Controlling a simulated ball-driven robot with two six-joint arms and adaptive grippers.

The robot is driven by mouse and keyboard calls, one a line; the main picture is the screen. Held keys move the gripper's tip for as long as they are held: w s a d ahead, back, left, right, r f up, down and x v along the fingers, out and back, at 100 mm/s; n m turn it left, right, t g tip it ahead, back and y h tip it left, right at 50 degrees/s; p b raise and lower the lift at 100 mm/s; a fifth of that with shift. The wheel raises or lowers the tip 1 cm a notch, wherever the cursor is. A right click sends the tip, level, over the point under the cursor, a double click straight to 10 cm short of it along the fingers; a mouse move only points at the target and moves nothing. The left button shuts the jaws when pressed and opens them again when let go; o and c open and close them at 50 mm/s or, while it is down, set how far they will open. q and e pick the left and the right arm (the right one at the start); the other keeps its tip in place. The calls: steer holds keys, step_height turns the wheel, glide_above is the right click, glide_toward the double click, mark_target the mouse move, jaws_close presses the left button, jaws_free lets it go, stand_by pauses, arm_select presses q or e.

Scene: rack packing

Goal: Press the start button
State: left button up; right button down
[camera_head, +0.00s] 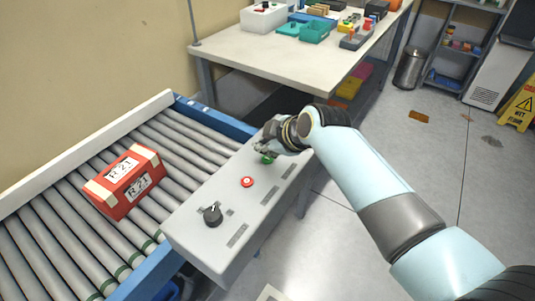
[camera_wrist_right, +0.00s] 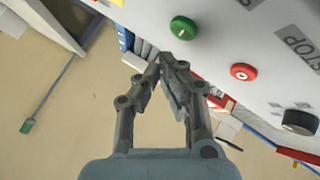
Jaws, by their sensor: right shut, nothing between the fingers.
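The green button (camera_head: 267,159) sits at the far end of the grey control box (camera_head: 205,253). It also shows in the right wrist view (camera_wrist_right: 183,28), with a dark label beside it that I cannot read. My right gripper (camera_head: 261,149) is over that end of the box, right by the green button. In the wrist view its fingertips (camera_wrist_right: 167,60) are shut together and empty, a little to the lower left of the button in the picture. I cannot tell how far they are from the box surface. My left gripper is not in view.
A red stop button (camera_head: 247,182) and a black knob (camera_head: 213,214) are on the same box. A red carton (camera_head: 125,183) rests on the roller conveyor (camera_head: 181,148) to the left. A table (camera_head: 330,66) with bins stands behind. The floor at right is mostly clear.

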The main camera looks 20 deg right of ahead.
mark_target(265, 160)
steer(key=shift+r+p, duration=1.5)
steer(key=shift+r, duration=0.4)
steer(key=shift+f, duration=0.1)
